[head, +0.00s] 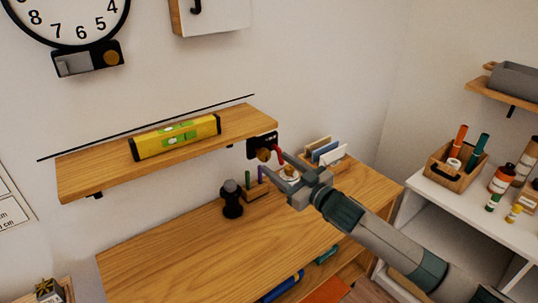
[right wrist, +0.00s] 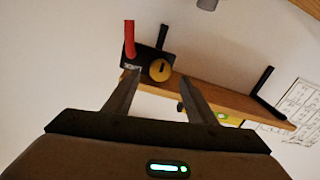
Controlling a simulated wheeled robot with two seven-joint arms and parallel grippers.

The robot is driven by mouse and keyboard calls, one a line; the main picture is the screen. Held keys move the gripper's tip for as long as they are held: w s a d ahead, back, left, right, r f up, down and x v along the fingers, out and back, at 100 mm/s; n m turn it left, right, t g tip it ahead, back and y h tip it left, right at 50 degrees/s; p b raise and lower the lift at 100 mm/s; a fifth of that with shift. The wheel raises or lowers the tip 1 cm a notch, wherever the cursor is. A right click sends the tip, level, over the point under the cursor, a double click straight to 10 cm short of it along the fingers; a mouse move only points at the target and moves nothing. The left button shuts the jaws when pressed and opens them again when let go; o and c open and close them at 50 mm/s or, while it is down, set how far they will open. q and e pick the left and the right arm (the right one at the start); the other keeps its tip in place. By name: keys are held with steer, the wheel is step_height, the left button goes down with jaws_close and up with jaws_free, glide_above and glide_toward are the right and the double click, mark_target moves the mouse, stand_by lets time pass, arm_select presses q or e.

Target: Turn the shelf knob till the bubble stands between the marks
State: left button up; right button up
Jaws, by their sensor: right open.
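The wooden shelf (head: 90,172) hangs on the wall and looks tilted in the head view. A yellow spirit level (head: 150,145) with green windows lies on it. Its bubble and marks are too small to read. The round brass knob (head: 264,154) sits on a black plate at the shelf's right end. The knob (right wrist: 160,70) also shows in the right wrist view, beside a red lever (right wrist: 129,40). My right gripper (head: 271,161) is open just short of the knob. In the wrist view its fingers (right wrist: 160,77) stand apart on either side below the knob. My left gripper is out of view.
Below is a wooden cabinet (head: 170,250) with a dark figure-like object (head: 232,198) and a card holder (head: 325,155). A white unit (head: 425,188) with a wooden caddy (head: 440,175) and bottles stands right. A clock (head: 65,15) hangs upper left.

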mark_target(266, 157)
steer(key=shift+p+x, duration=0.5)
steer(key=shift+x, duration=2.05)
steer(key=c, duration=1)
